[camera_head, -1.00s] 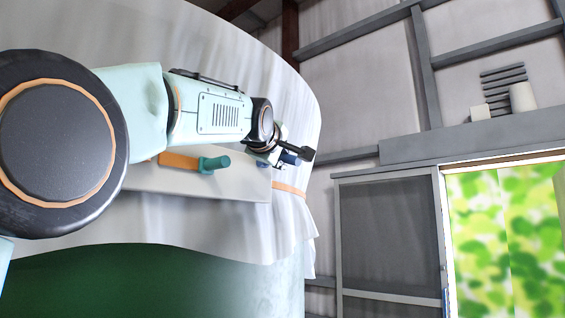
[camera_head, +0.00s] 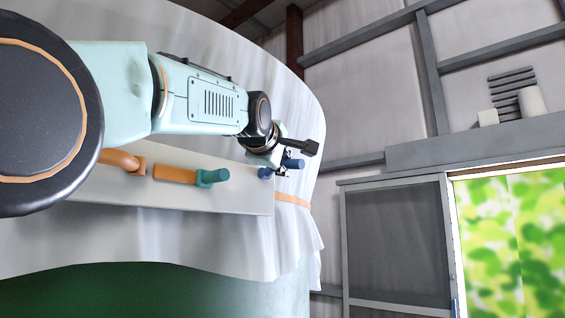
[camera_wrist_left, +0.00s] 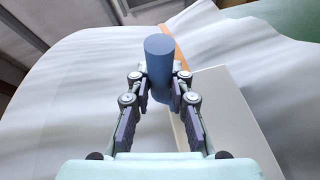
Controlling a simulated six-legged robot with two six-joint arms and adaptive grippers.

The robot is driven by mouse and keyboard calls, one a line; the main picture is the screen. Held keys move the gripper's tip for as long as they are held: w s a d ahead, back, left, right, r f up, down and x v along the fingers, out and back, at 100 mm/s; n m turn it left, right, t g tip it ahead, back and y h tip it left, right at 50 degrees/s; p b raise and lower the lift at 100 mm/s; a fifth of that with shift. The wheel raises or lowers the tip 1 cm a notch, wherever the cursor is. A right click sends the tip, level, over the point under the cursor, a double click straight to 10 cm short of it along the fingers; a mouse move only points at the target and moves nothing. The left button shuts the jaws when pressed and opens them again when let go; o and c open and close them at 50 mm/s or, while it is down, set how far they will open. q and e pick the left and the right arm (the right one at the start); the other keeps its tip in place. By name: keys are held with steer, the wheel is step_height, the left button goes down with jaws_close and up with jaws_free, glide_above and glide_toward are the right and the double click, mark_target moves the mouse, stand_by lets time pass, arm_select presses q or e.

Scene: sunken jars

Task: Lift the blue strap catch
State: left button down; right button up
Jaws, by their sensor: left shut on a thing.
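The blue strap catch (camera_head: 293,163) is at the right end of a pale panel, and a second blue part (camera_head: 265,173) shows just left of it. My left gripper (camera_head: 287,158) is at the catch. In the left wrist view the catch is a blue cylinder (camera_wrist_left: 159,58) standing between the fingertips of my left gripper (camera_wrist_left: 161,80), which is shut on it. The fingers hide part of its lower end. My right gripper is not in view.
The pale panel (camera_head: 240,200) lies against a white draped cover (camera_head: 150,235) with an orange strap (camera_head: 292,199). A teal catch (camera_head: 212,177) with an orange part (camera_head: 174,174) sits left of the blue one. A curved orange part (camera_head: 122,160) is further left.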

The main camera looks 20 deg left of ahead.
arm_select(q)
steer(key=shift+d+f, duration=0.1)
stand_by(0.3)
steer(key=c, duration=1.6)
jaws_free()
steer(key=shift+o, duration=0.7)
steer(key=shift+w+d, duration=0.3)
